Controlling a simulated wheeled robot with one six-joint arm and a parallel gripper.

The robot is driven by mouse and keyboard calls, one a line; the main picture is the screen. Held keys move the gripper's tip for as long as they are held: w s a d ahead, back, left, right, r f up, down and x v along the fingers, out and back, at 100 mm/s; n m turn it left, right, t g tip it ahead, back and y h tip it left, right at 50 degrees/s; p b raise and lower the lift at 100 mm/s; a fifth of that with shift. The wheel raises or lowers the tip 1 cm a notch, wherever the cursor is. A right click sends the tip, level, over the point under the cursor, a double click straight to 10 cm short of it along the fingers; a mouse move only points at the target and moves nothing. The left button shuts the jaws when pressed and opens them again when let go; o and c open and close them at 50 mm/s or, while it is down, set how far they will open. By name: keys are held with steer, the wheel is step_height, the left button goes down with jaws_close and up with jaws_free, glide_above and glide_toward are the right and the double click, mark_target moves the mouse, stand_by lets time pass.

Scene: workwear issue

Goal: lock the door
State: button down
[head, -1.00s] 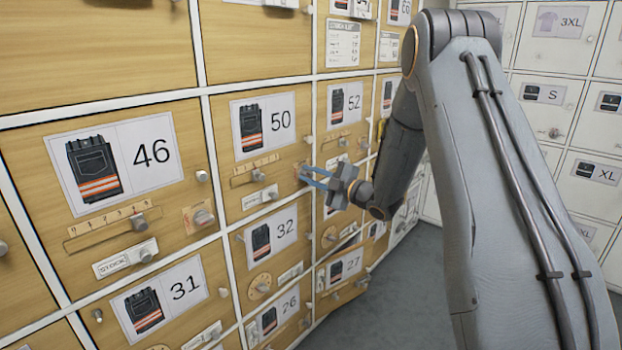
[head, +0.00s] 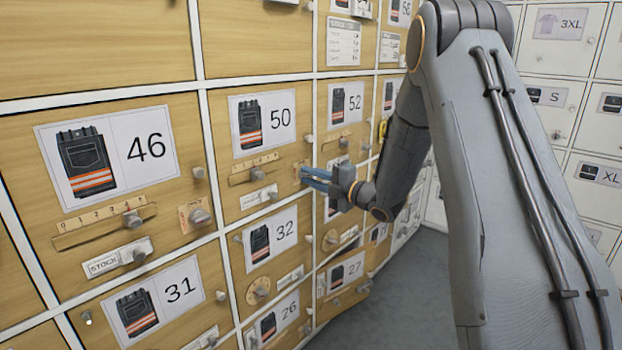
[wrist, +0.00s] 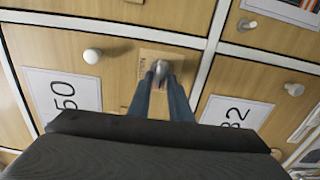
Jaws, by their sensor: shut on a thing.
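The wooden door numbered 50 (head: 226,206) is flush in the locker wall. Its picture card (head: 262,124) shows dark trousers with orange bands. At its lower right is a small lock plate with a grey turn knob (wrist: 161,67), seen in the wrist view. My gripper (head: 308,178) reaches in from the right, its blue fingers (wrist: 164,84) shut on this knob. The fingers partly hide the knob and plate, so I cannot tell which way the knob points.
Door 50 also has a slider strip (head: 254,176) and a round pull knob (wrist: 92,56). Doors 46 (head: 180,150), 32 (head: 286,262) and 52 (head: 342,150) adjoin it. A lower door, 27 (head: 345,300), stands slightly ajar. White lockers (head: 560,130) line the right; grey floor lies between.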

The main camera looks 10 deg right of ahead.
steer(key=c, duration=1.8)
jaws_free()
steer(key=shift+a, duration=0.1)
steer(key=v, duration=0.8)
steer(key=shift+w, duration=0.1)
